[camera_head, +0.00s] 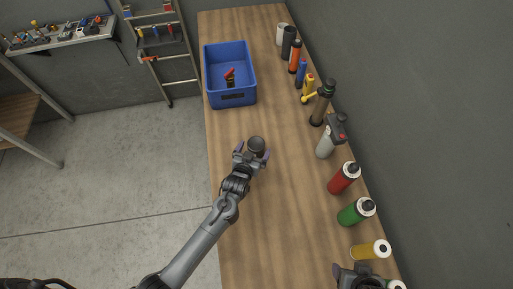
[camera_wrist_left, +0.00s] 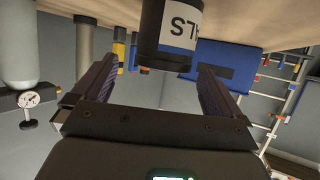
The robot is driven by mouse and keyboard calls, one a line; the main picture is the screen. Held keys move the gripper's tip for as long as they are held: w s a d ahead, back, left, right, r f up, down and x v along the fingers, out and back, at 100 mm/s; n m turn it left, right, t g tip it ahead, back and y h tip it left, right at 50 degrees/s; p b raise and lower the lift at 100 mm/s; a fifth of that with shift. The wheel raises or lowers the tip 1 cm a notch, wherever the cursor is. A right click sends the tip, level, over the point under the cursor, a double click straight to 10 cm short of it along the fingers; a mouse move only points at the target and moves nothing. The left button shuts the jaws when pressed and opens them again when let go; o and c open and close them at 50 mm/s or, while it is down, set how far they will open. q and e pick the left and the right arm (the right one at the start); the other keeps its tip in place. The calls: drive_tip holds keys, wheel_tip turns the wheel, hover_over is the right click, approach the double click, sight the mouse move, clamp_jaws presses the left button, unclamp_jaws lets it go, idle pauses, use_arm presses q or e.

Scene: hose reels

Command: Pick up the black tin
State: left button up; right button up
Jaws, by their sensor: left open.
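The black tin (camera_head: 256,145) stands on the wooden workbench (camera_head: 285,200), left of the bottle row. My left gripper (camera_head: 252,155) is open, with its fingers on either side of the tin's near part. In the left wrist view, the dark tin (camera_wrist_left: 170,45) with a white lettered label shows upside down between the spread fingertips of the left gripper (camera_wrist_left: 157,68). Gaps show on both sides of it. My right gripper (camera_head: 360,277) is partly in view at the bottom right edge; its fingers cannot be made out.
A blue crate (camera_head: 213,88) holding a red-and-black item (camera_head: 230,78) stands farther back on the bench. Several bottles and tools line the wall side, including a red bottle (camera_head: 343,178) and a green bottle (camera_head: 355,212). The bench's left front is clear.

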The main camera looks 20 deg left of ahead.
sight(257, 142)
use_arm(q)
drive_tip(key=shift+x, duration=2.95)
drive_tip(key=shift+s+a+f, duration=0.1)
drive_tip(key=shift+a+f, duration=0.05)
drive_tip(key=shift+c, duration=0.5)
drive_tip(key=c, duration=1.1)
